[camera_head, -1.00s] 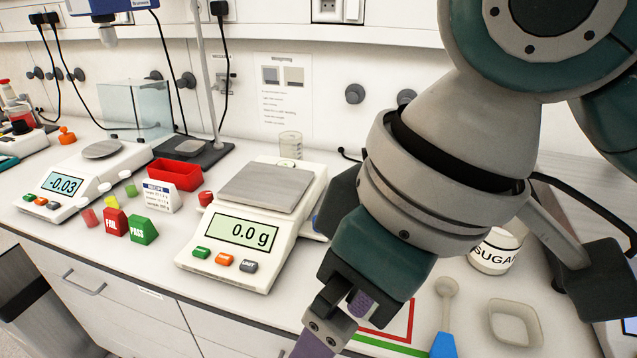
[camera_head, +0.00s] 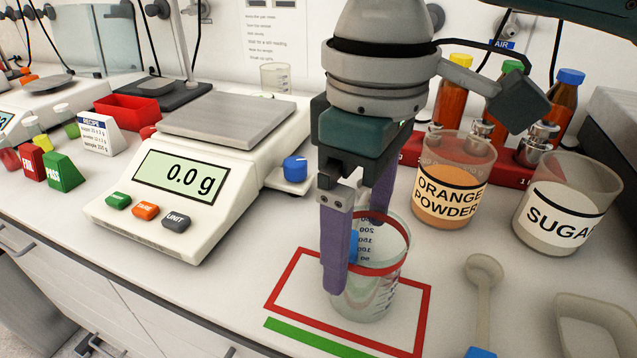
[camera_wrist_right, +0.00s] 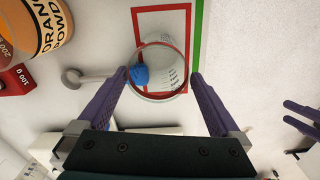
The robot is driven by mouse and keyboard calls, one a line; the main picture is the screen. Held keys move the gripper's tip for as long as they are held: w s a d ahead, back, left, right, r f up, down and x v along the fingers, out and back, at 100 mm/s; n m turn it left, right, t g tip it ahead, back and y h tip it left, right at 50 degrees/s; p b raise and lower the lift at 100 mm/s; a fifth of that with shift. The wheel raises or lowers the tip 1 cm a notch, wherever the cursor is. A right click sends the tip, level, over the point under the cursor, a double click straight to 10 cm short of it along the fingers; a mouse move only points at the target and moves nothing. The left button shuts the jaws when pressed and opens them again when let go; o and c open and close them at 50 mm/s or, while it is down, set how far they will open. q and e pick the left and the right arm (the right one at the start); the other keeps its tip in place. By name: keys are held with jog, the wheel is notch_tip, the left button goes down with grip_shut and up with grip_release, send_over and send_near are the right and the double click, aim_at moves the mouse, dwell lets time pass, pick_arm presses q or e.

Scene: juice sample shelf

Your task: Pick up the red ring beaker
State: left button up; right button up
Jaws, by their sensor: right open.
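The red ring beaker (camera_head: 372,290) is clear glass with a red band near its rim. It stands upright on the table, on the red outlined square. My right gripper (camera_head: 358,250) is open, with its purple fingers lowered on opposite sides of the beaker's upper part; one finger hides part of the near wall. In the right wrist view the beaker's rim (camera_wrist_right: 158,96) lies between the two fingertips (camera_wrist_right: 159,74). Contact cannot be told. Purple fingers of my left gripper (camera_wrist_right: 302,118) show small at that view's right edge.
Orange powder (camera_head: 450,195) and sugar (camera_head: 565,215) containers stand behind and right of the beaker. A spoon (camera_head: 484,275) and a shallow dish (camera_head: 595,325) lie to its right. A scale (camera_head: 205,185) reading 0.0 g stands left. Bottles (camera_head: 565,95) stand at the back.

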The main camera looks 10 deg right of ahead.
jog(key=f, duration=0.4)
jog(key=shift+d+f, duration=0.3)
jog(key=shift+c, duration=0.2)
jog(key=c, duration=1.2)
jog(key=shift+r, duration=0.15)
